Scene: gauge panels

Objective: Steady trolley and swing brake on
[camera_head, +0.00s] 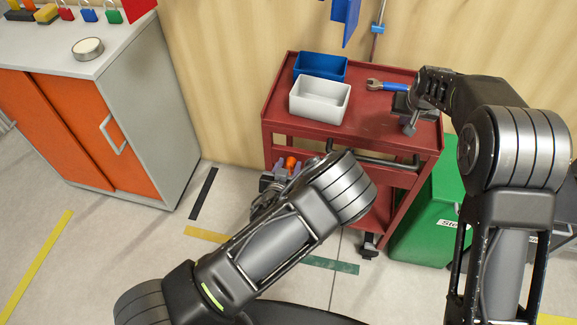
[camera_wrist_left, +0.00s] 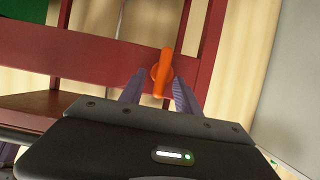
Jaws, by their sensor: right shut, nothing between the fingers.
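The red trolley (camera_head: 300,125) stands against the wall. An orange brake lever (camera_head: 290,165) shows low at its left side.
A blue bin (camera_head: 320,66), a white bin (camera_head: 319,99) and a blue-handled wrench (camera_head: 390,86) are on the trolley top. A dark handle bar (camera_head: 373,160) runs along its front. A green bin (camera_head: 425,215) stands right, an orange-doored cabinet (camera_head: 85,125) left.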

